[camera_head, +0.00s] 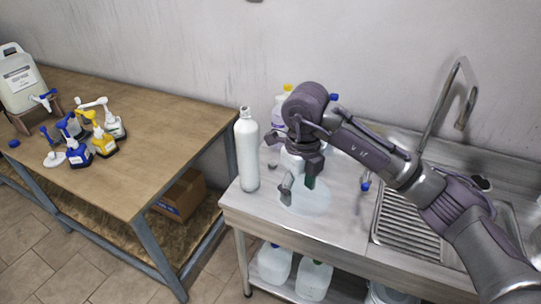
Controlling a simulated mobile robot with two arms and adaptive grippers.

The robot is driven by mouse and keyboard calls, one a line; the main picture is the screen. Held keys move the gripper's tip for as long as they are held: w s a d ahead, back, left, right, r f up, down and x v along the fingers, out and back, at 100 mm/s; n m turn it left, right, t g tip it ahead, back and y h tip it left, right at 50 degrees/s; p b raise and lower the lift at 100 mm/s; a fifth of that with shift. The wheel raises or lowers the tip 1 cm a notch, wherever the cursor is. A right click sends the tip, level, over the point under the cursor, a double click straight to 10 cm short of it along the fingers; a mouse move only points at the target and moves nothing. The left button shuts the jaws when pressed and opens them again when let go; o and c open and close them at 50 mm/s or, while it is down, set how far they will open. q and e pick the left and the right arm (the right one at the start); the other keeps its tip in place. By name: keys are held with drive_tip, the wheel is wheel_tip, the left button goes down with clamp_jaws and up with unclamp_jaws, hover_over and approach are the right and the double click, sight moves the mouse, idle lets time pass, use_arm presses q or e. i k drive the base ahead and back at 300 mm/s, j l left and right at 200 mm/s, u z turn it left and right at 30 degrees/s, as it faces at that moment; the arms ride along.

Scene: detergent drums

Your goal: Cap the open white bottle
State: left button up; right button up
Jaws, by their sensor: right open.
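A tall white bottle (248,158) stands upright at the left end of the steel counter. Its narrow neck is at the top and I see no clear cap on it. A small grey round piece (272,164) lies on the counter just right of the bottle; it may be a cap, too small to tell. My right gripper (298,189) points down, open, right of the bottle and apart from it. A pale, whitish thing shows partly behind it, mostly hidden. My left gripper is not in view.
The counter (335,225) has a sink with a tap (460,100) at the right. Bottles with yellow and blue caps stand at the back, partly hidden by my arm. A wooden table (150,150) at the left holds several pump bottles and a drum (20,80). Jugs (313,280) sit below.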

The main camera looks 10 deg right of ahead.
sight(246, 128)
drive_tip(key=i, duration=1.2)
